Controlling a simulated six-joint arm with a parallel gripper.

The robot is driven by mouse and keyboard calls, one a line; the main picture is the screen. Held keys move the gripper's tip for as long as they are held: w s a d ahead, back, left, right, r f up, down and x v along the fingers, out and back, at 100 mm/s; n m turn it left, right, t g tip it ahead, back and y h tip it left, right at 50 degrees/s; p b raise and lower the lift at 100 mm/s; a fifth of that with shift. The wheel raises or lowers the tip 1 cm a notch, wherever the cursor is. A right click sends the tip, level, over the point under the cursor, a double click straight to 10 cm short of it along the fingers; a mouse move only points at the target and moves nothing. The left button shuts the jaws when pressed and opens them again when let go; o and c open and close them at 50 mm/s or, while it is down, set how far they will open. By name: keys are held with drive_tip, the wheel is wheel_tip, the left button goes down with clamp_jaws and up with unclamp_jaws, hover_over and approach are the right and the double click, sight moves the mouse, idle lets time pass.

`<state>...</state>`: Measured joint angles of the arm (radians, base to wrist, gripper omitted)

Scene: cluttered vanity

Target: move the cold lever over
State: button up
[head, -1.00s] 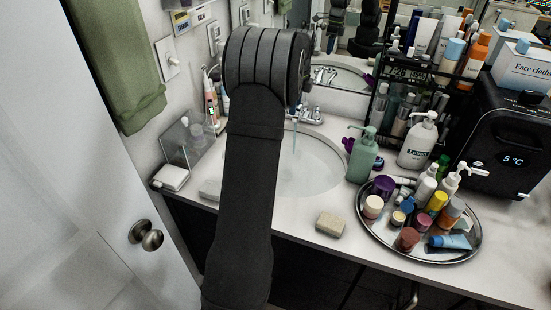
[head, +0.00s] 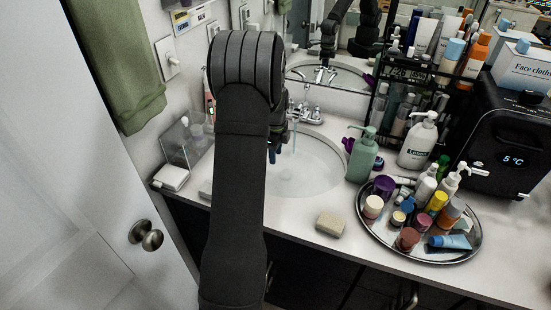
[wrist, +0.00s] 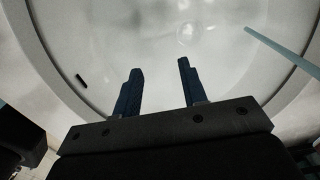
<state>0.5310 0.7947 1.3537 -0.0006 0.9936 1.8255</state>
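The chrome faucet (head: 304,109) stands at the back of the white sink basin (head: 318,165), partly behind my arm. A small lever (head: 316,115) shows at its right side; no hot or cold marking is readable. A thin bluish stream of water (head: 294,138) runs from the spout. My gripper is mostly hidden behind my arm in the head view, with blue fingertips (head: 272,152) showing over the basin. In the wrist view my gripper (wrist: 157,75) is open and empty above the basin (wrist: 150,40). A pale blue streak (wrist: 280,52), apparently the water, lies to its right.
A green pump bottle (head: 362,157) and a white lotion bottle (head: 417,142) stand right of the basin. A crowded round tray (head: 440,257) and a soap bar (head: 330,223) are nearer the front.

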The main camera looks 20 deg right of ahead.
drive_tip(key=shift+f, duration=1.45)
drive_tip(key=c, duration=0.4)
drive_tip(key=shift+w+d+r+n, duration=0.25)
drive_tip(key=shift+r+n, duration=0.1)
drive_tip(key=shift+n, duration=0.05)
drive_tip(key=c, duration=0.3)
drive_tip(key=w+d+r+n+h, duration=0.1)
drive_tip(key=d+r+n, duration=0.1)
drive_tip(key=r+n, duration=0.1)
drive_tip(key=w+d+r+n+h, duration=0.1)
drive_tip(key=w+d+r+n, duration=0.1)
drive_tip(key=r+n, duration=0.1)
drive_tip(key=w+d+r+n+h, duration=0.1)
drive_tip(key=w+d+r+n, duration=0.1)
drive_tip(key=r+n, duration=0.1)
drive_tip(key=shift+w+d+n+h, duration=0.1)
drive_tip(key=shift+d+n+h, duration=0.15)
drive_tip(key=shift+n, duration=0.35)
clamp_jaws()
drive_tip(key=n+h, duration=0.3)
drive_tip(key=n, duration=0.5)
approach(317, 113)
wheel_tip(317, 113, up, 2)
drive_tip(key=w+a, duration=0.2)
drive_tip(key=w, duration=0.1)
drive_tip(key=x, duration=1)
drive_tip(key=shift+r+n+t, duration=0.15)
drive_tip(key=shift+n+t, duration=0.15)
drive_tip(key=shift+t, duration=0.1)
